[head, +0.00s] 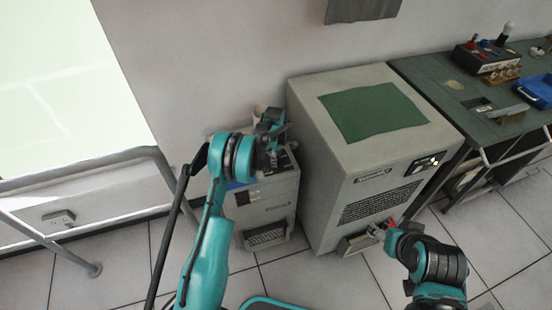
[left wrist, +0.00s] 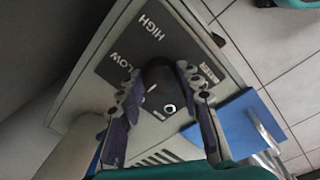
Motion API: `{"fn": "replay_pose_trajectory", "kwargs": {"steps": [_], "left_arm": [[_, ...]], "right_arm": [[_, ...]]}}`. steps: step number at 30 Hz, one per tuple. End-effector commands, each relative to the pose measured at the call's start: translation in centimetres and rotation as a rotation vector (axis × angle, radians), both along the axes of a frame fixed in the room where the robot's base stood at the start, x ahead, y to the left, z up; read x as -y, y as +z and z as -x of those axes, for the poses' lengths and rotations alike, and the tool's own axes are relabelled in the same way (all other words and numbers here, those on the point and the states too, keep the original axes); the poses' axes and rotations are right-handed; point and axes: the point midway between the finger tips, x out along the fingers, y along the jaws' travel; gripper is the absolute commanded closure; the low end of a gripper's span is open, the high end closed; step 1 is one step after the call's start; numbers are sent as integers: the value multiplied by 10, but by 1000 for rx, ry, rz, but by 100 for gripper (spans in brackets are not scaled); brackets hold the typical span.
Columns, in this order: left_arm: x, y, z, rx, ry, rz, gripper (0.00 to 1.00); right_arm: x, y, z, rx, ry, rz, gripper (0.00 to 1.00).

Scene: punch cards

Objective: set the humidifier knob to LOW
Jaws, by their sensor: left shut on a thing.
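The humidifier (head: 268,205) is a small pale grey cabinet beside the large one in the head view. In the left wrist view its dark top panel (left wrist: 118,62) carries the words HIGH and LOW. The round black knob (left wrist: 158,76) sits on this panel. My left gripper (head: 272,138) is over the humidifier's top; in the left wrist view its fingers (left wrist: 160,88) are shut on the knob from both sides. A small white mark shows on the knob, but I cannot tell for sure which setting it points at. My right gripper (head: 386,230) is low, by the large cabinet's front.
A large beige cabinet (head: 345,165) with a green mat (head: 372,112) stands right of the humidifier. A green workbench (head: 450,80) with a blue tray (head: 535,90) is farther right. A blue piece (left wrist: 225,125) is beside the humidifier's panel. A metal rail (head: 85,170) is at left.

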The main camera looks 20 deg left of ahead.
Motion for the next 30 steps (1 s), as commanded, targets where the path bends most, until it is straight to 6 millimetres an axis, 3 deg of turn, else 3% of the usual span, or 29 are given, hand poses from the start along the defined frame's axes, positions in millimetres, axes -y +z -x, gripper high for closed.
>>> {"fn": "replay_pose_trajectory", "kwargs": {"steps": [14, 30], "left_arm": [[0, -1, 1, -1, -145, 1, 94], [-1, -1, 1, -2, -637, 0, 94]], "right_arm": [[0, -4, 0, 0, 0, 0, 34], [0, -12, 0, 0, 0, 0, 34]]}}
